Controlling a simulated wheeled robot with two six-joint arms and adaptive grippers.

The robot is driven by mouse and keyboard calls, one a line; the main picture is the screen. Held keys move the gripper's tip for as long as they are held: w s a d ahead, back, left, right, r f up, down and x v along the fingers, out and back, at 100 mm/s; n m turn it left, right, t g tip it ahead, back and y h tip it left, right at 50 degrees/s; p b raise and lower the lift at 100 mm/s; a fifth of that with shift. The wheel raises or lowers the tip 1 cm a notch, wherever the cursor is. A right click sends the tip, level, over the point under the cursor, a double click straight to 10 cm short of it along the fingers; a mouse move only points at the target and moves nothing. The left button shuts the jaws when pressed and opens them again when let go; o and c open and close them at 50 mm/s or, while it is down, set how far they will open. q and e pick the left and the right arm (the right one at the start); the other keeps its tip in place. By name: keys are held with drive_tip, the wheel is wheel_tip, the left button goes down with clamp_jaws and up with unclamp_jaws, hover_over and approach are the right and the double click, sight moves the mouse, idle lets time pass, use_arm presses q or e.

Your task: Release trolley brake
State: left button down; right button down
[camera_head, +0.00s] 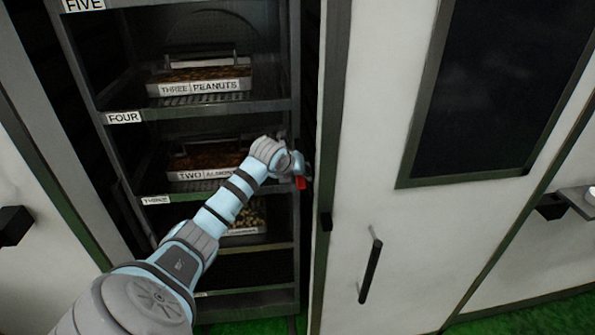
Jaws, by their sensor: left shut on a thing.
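The trolley (296,60) is a tall dark rack with labelled shelves, standing left of a white door. A small red part (300,183), which looks like the brake lever, shows at the rack's right upright. My left arm reaches up from the bottom left across the rack's front. My left gripper (303,171) is at the right upright, shut on the red part; the wrist hides most of its fingers and the grip itself. My right gripper is not in view.
Trays labelled THREE PEANUTS (200,87) and TWO ALMONDS (195,174) sit on shelves, with another tray (245,228) below, partly behind my arm. The white door (375,130) with a black handle (370,271) stands close right of the gripper. Green floor (540,308) shows at the bottom.

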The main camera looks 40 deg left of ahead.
use_arm(q)
drive_tip(key=shift+s+d, duration=0.1)
drive_tip(key=shift+d, duration=0.05)
drive_tip(key=c, duration=1.2)
unclamp_jaws()
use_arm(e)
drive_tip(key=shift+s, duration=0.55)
use_arm(q)
drive_tip(key=v, duration=1.2)
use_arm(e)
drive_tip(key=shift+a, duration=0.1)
